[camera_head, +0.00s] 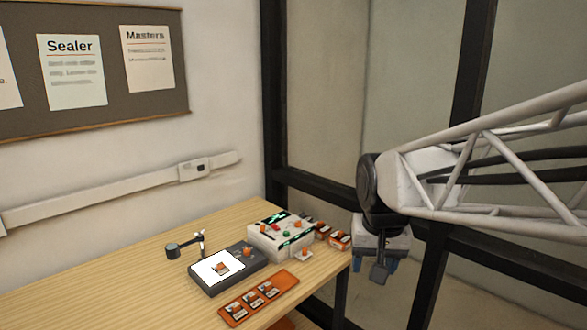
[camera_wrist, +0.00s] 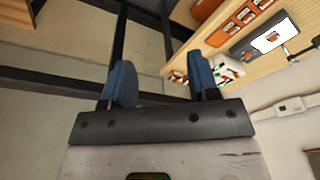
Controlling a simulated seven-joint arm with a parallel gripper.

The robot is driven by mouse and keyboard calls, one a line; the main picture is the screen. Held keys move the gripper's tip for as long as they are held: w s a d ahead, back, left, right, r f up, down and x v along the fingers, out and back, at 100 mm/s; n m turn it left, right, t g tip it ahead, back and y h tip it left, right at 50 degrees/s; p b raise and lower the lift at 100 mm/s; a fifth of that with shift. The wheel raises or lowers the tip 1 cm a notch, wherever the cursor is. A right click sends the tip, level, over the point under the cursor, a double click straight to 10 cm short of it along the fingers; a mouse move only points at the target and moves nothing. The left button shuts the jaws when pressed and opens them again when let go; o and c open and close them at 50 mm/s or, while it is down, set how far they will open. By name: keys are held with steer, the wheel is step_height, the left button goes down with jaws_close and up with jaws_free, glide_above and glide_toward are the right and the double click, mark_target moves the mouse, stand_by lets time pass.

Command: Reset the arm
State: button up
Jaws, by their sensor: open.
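My gripper (camera_head: 372,268) hangs in the air off the right end of the wooden table, under the white truss arm (camera_head: 490,165). In the wrist view, its two blue fingers (camera_wrist: 161,85) stand wide apart with nothing between them. It is apart from the table and touches nothing that I can see.
On the wooden table (camera_head: 150,290) are a dark device with a lit white pad (camera_head: 218,267), a white box with buttons (camera_head: 281,235), an orange tray (camera_head: 258,299) with small cards, and small orange items (camera_head: 332,236). Dark window frames (camera_head: 470,80) stand behind my arm.

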steer(key=s+d+f, duration=0.1)
steer(key=s+f, duration=0.1)
steer(key=s, duration=0.5)
steer(key=s+d+f+n, duration=0.1)
steer(key=s+d+f, duration=0.1)
steer(key=s, duration=0.6)
steer(key=shift+d+f+t, duration=0.15)
steer(key=shift+d+t, duration=0.15)
stand_by(0.4)
